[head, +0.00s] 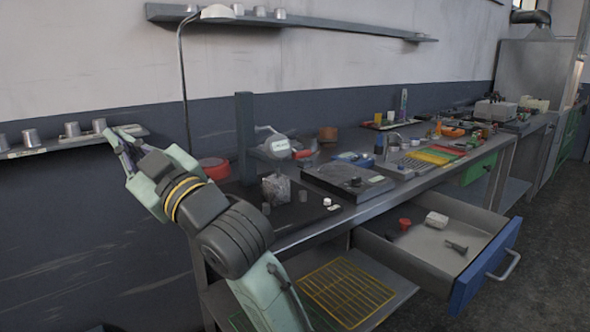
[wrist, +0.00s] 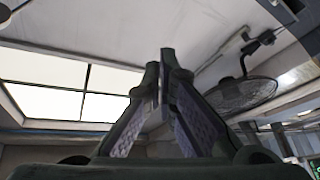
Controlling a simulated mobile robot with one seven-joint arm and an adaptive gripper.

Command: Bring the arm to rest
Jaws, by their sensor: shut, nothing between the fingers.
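My gripper (head: 117,137) is raised at the left in the head view, in front of the dark blue wall band and close to the small left shelf. Its fingers point up and to the left. In the wrist view my gripper (wrist: 163,60) shows its two fingers meeting at the tips, with nothing between them. The arm reaches up from the lower middle of the head view, bent at the wrist. I cannot tell whether the fingertips touch the small shelf or only stand in front of it.
The small wall shelf (head: 50,147) holds several metal weights. A workbench (head: 375,205) stands to the right, with a scale (head: 347,181) and a balance weight-stand. A drawer with a blue front (head: 487,268) is pulled open. A long shelf (head: 330,27) runs above. The floor at far right is clear.

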